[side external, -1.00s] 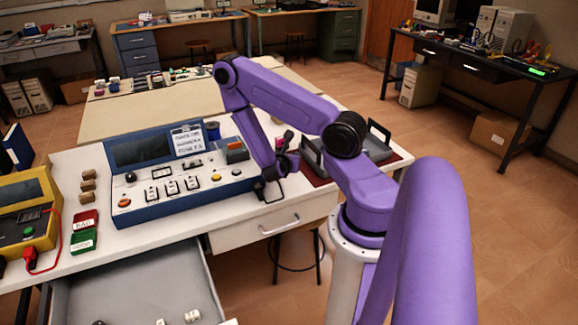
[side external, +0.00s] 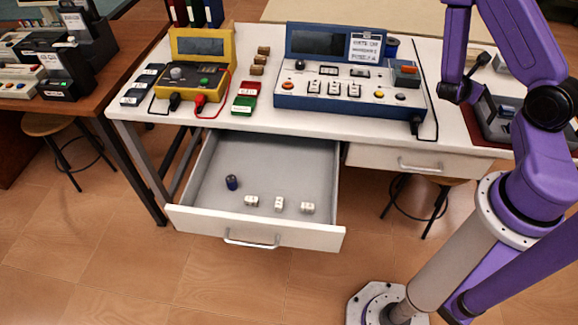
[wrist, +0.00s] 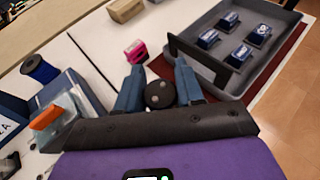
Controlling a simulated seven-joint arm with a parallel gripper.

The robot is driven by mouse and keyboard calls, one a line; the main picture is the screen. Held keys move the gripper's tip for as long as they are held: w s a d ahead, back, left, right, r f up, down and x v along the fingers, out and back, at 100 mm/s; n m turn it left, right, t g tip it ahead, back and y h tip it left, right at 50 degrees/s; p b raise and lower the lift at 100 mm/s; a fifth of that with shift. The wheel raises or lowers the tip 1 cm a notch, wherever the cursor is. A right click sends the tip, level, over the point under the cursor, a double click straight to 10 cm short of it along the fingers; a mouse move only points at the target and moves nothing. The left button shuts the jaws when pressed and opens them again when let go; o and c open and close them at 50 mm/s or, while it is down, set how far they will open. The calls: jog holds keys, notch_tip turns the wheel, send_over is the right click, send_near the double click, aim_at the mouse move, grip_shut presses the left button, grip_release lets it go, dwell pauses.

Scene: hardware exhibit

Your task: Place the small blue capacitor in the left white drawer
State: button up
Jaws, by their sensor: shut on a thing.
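My gripper (wrist: 159,70) is shut on a small dark cylinder (wrist: 160,96), seen end-on with two small dots, which looks like the capacitor. Its blue side is hidden from this angle. In the side view my gripper (side external: 462,88) is above the right end of the table, right of the blue panel, and the held part is hard to make out. The left white drawer (side external: 250,234) is pulled open, low and left of my gripper. Inside it lie a dark blue cylinder (side external: 231,182) and several small white parts (side external: 279,204).
The blue panel (side external: 345,98), with a cable at its right, stands between my gripper and the drawer. A yellow meter (side external: 204,78) is at the left. A grey tray (wrist: 232,82) of blue parts and a pink part (wrist: 135,50) are near my gripper. The right drawer (side external: 380,160) is shut.

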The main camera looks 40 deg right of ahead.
jog(key=shift+r, duration=1.95)
jog(key=w+a+n+t+y, duration=0.5)
jog(key=w+a, duration=0.5)
jog(key=a, duration=0.5)
jog(key=w+a+n+t+y, duration=0.2)
jog(key=w+a+n+t, duration=0.35)
jog(key=w+a, duration=0.7)
jog(key=s+a+n+t+y, duration=0.1)
jog(key=s+a+n+y, duration=0.3)
jog(key=a, duration=1.2)
jog(key=s+a+n+t+y, duration=0.1)
jog(key=a+n+y, duration=0.4)
jog(key=a, duration=1)
send_over(221, 191)
jog(key=shift+m+g, duration=0.25)
jog(key=shift+a+f, duration=0.1)
jog(key=shift+f, duration=12.45)
